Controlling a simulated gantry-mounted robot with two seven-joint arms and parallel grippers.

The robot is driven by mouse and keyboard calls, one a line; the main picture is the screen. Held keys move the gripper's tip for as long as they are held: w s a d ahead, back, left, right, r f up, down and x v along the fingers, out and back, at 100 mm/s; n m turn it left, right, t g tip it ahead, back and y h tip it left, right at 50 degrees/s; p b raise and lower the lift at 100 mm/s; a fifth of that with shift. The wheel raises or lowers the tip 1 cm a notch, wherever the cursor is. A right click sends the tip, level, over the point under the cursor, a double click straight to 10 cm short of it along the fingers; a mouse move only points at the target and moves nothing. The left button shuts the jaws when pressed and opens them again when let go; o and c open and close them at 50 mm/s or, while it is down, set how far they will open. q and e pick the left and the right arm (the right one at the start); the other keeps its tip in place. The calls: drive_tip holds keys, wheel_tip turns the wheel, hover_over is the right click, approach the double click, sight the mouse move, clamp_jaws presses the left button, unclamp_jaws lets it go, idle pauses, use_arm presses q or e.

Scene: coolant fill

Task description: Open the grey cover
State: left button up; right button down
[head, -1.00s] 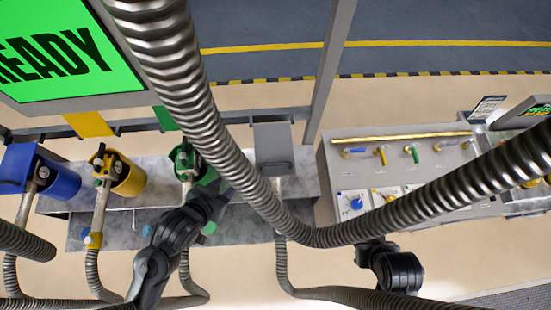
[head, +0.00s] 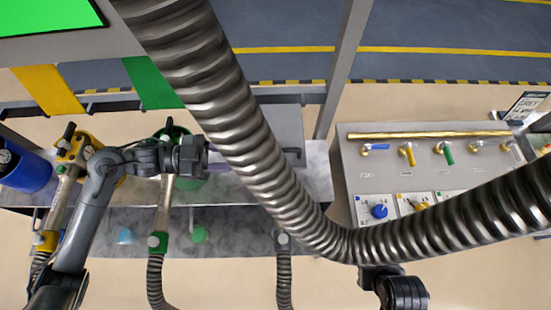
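The grey cover (head: 288,125) is a flat grey panel on the metal bench, with a dark handle (head: 293,153) at its lower right. A thick ribbed hose crosses in front and hides its left part. My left gripper (head: 219,167) reaches in from the left, level with the handle and to the left of it. Its purplish fingers run up to the hose, and their tips are hidden, so I cannot tell whether they are open or touch anything. Of my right arm only a dark link shows at the bottom right; its gripper is out of view.
A green canister (head: 178,135), a yellow canister (head: 100,150) and a blue canister (head: 27,170) stand left of the cover. A control panel (head: 365,180) with coloured valves and knobs stands to the right. Thick ribbed hoses (head: 215,85) cross the view.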

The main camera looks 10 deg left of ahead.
sight(276, 149)
use_arm(q)
drive_tip(key=shift+m, duration=0.3)
drive_tip(key=x, duration=0.6)
drive_tip(key=w+p+x, duration=0.1)
drive_tip(key=x, duration=0.3)
use_arm(e)
drive_tip(key=shift+r, duration=0.15)
use_arm(q)
clamp_jaws()
